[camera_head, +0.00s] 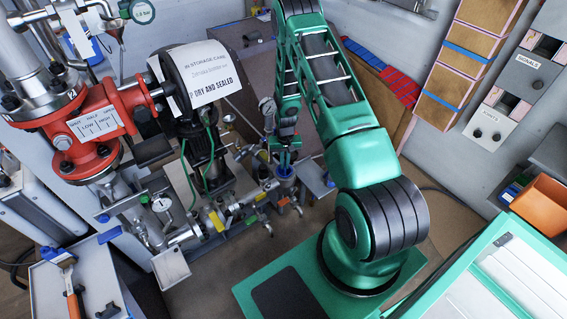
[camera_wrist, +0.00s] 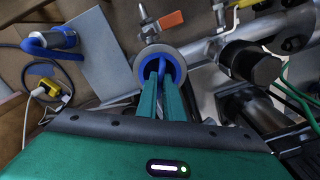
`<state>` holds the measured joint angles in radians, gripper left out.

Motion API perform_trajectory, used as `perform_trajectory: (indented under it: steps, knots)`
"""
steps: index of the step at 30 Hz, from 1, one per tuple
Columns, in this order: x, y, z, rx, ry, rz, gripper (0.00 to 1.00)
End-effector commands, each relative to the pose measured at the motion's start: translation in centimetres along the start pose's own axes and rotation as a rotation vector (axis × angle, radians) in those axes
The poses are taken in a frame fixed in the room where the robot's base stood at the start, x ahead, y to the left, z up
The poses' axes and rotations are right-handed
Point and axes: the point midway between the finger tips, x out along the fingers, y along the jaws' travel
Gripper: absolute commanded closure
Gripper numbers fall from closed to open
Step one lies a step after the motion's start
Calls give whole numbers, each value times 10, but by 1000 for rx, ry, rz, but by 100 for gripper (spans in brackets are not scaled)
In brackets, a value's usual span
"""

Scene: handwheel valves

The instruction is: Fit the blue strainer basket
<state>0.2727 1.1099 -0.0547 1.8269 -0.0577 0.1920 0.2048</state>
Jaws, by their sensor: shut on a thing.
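The blue strainer basket (camera_wrist: 163,70) shows as a blue ring and a blue handle inside the round grey mouth of a housing (camera_wrist: 179,54) in the wrist view. My gripper (camera_wrist: 162,88) is shut on its blue handle, with both green fingers reaching down over the mouth. In the head view my gripper (camera_head: 284,155) points down at the blue top of the basket (camera_head: 285,172). How deep the basket sits is hard to tell, as the fingers cover part of it.
An orange-handled valve (camera_wrist: 171,19) and a dark round fitting (camera_wrist: 250,64) are close by. A red valve body (camera_head: 92,125) stands at left.

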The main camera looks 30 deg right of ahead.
Motion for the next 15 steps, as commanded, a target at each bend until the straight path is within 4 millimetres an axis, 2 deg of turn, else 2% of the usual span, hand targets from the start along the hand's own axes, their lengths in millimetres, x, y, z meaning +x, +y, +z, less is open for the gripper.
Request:
perform_trajectory:
  steps: [4, 6, 7, 8, 15]
  knots:
    - [5, 0, 0, 0, 0, 0, 100]
    - [5, 0, 0, 0, 0, 0, 81]
    - [5, 0, 0, 0, 0, 0, 74]
    - [5, 0, 0, 0, 0, 0, 71]
    - [5, 0, 0, 0, -1, 0, 71]
